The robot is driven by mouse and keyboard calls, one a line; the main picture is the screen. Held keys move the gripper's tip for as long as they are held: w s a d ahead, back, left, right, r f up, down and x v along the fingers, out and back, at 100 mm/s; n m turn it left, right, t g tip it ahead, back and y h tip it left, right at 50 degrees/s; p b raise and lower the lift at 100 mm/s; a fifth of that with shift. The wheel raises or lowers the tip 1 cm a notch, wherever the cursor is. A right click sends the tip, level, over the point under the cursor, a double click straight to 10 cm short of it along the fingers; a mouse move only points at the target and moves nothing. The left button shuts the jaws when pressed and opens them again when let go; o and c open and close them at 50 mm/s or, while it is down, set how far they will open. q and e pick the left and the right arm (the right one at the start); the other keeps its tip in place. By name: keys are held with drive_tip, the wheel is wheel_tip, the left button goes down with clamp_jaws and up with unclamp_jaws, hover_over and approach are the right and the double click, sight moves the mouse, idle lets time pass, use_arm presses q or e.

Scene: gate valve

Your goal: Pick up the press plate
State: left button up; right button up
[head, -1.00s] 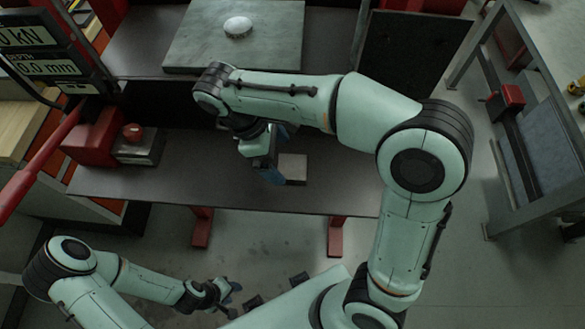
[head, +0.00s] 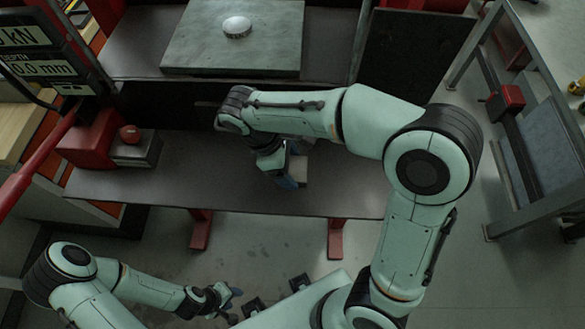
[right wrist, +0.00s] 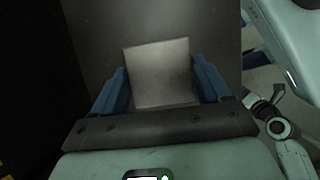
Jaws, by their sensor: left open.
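The press plate (head: 302,170) is a small pale grey square on the dark lower shelf of the press, partly hidden by my right gripper in the head view. In the right wrist view the plate (right wrist: 160,72) lies slightly tilted between the two blue fingers. My right gripper (head: 290,178) points down at the plate's left side in the head view. Its fingers (right wrist: 159,88) are spread about as wide as the plate, and I cannot tell whether they touch it. My left gripper (head: 228,298) is open and empty, low in front of the shelf.
A grey bed plate (head: 200,50) with a round pale disc (head: 236,27) lies on the upper level. A red box (head: 92,138) and a block with a red knob (head: 136,150) sit at the shelf's left. The shelf's front middle (head: 200,185) is clear.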

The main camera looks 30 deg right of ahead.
clamp_jaws()
